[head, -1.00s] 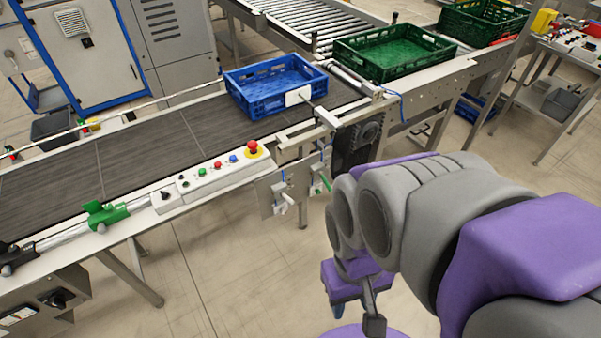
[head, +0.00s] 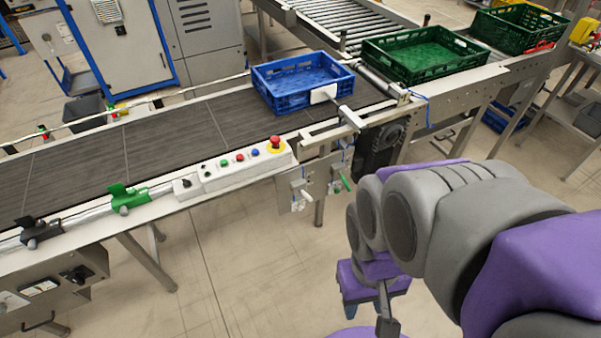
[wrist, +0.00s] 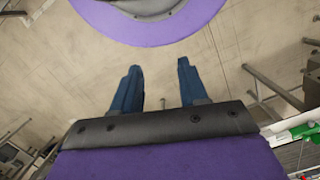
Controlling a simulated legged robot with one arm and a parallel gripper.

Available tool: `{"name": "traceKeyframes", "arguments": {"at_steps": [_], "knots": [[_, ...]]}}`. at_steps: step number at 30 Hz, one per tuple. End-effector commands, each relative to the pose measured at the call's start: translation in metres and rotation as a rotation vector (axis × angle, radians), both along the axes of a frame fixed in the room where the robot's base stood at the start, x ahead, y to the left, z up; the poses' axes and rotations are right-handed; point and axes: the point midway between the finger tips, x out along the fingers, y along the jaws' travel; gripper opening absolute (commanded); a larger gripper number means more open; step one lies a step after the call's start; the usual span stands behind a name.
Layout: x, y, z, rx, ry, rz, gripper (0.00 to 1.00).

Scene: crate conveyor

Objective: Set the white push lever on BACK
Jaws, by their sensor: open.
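The white push lever (head: 299,203) is on a metal panel (head: 312,185) hanging below the conveyor's near edge, in the head view. It is small there, and I cannot tell its exact setting. A green lever (head: 347,183) sits to its right on the same panel. My gripper (wrist: 157,70) is open and empty in the wrist view, with its two blue fingers apart over the floor. In the head view it is low, below and to the right of the panel and apart from the levers, partly hidden by my arm. A green handle (wrist: 304,131) shows at the wrist view's right edge.
A blue crate (head: 268,98) stands on the conveyor belt (head: 160,135) against a white pusher plate (head: 322,94). Green crates (head: 405,75) stand farther back. A white button box (head: 225,174) with a red emergency stop lies left of the panel. The floor in front is clear.

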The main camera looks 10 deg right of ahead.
Motion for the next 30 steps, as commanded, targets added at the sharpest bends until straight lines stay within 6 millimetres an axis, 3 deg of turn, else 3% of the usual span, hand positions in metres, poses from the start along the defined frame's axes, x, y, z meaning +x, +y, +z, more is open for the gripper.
{"name": "traceKeyframes", "arguments": {"at_steps": [8,14,17,22,30], "knots": [[0.000,0.000,0.000,0.000,0.000,0.000,0.43],[0.010,0.000,0.001,0.000,-0.002,0.008,0.26],[0.034,0.001,0.004,0.002,-0.014,0.023,0.16],[0.092,0.003,0.005,0.006,-0.039,0.061,0.00],[0.190,0.006,-0.005,0.011,-0.091,0.119,0.00]]}}
